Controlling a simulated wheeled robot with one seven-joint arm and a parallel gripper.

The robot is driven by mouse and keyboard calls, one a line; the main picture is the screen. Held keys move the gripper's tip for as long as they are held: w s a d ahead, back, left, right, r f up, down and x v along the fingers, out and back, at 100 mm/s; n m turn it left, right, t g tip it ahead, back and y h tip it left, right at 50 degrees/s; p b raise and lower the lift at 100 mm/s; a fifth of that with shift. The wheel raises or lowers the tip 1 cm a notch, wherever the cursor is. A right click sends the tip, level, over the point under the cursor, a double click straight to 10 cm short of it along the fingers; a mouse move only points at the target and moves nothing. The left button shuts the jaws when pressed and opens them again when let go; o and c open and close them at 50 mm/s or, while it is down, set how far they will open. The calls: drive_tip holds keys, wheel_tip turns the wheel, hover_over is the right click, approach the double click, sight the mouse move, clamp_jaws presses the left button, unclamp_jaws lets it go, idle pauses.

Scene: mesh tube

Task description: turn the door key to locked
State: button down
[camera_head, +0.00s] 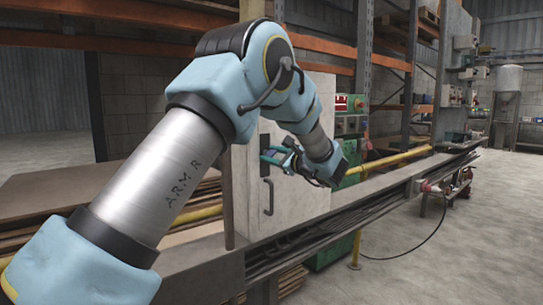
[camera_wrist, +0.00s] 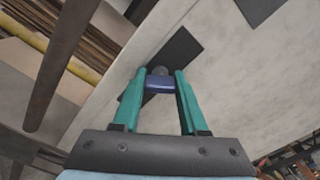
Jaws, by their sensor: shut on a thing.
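The door (camera_head: 302,200) is a pale grey panel with a dark pull handle (camera_head: 268,197). In the wrist view a dark plate (camera_wrist: 182,47) lies on the pale door surface (camera_wrist: 225,90). The key (camera_wrist: 160,84) has a blue-purple bow, with a grey round part (camera_wrist: 158,70) just behind it at the plate. My gripper (camera_wrist: 161,80) has its two teal fingers closed on the sides of the bow. The bow lies level across the picture, while the plate runs diagonally. In the head view my gripper (camera_head: 277,155) is at the door above the handle; the key is hard to make out there.
A long grey rail (camera_head: 370,189) runs in front of the door. A yellow pipe (camera_head: 388,160) and a green machine with a control panel (camera_head: 350,122) stand right of the door. Stacked boards (camera_wrist: 52,50) and a brown post (camera_wrist: 62,60) are at the left in the wrist view.

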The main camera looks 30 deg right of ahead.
drive_tip(key=shift+f+b, duration=0.15)
drive_tip(key=shift+b, duration=0.3)
drive_tip(key=n+b, duration=0.1)
drive_tip(key=b, duration=0.2)
drive_tip(key=shift+f+n, duration=0.25)
drive_tip(key=shift+n, duration=0.15)
drive_tip(key=n+b, duration=0.3)
drive_tip(key=b, duration=0.4)
drive_tip(key=shift+f, duration=0.1)
drive_tip(key=n+b, duration=0.3)
drive_tip(key=b, duration=0.2)
drive_tip(key=shift+n+b, duration=0.3)
drive_tip(key=shift+b, duration=0.05)
drive_tip(key=n+b, duration=0.2)
drive_tip(key=b, duration=0.1)
drive_tip(key=shift+r, duration=0.4)
drive_tip(key=shift+c, duration=2.2)
unclamp_jaws()
drive_tip(key=shift+r, duration=0.1)
